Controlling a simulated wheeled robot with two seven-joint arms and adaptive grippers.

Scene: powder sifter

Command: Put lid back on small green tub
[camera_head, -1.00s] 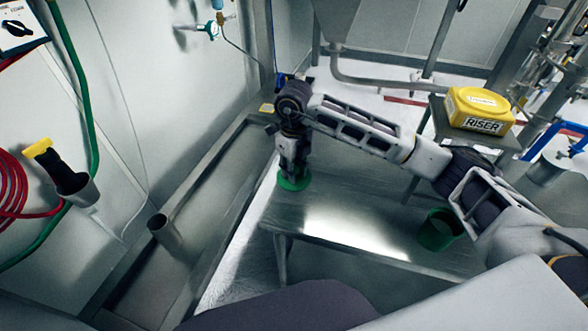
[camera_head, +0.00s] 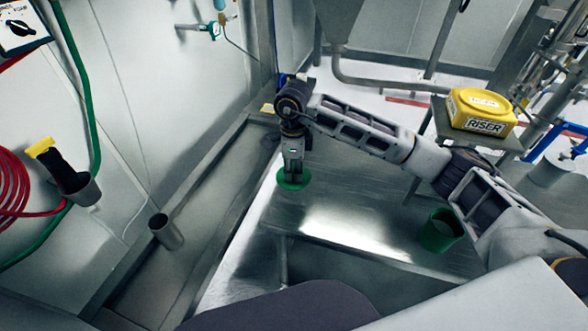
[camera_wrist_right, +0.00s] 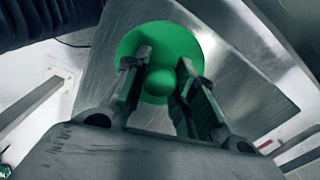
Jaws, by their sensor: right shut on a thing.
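The green lid (camera_head: 284,184) is a round disc with a ball knob, at the left end of the metal table. My right gripper (camera_head: 292,172) is above it, pointing down. In the right wrist view the fingers are around the knob (camera_wrist_right: 159,82) of the lid (camera_wrist_right: 158,36), and the gripper is shut on it. Whether the lid touches the table is hard to tell. The small green tub (camera_head: 437,232) stands upright and open on the right part of the table, to the right of the lid. My left gripper is out of view.
The metal table (camera_head: 345,228) is bare between the lid and the tub. A yellow RISER box (camera_head: 482,112) sits on a stand behind the tub. My right forearm spans above the table's back. A metal cup (camera_head: 166,232) is by the left wall.

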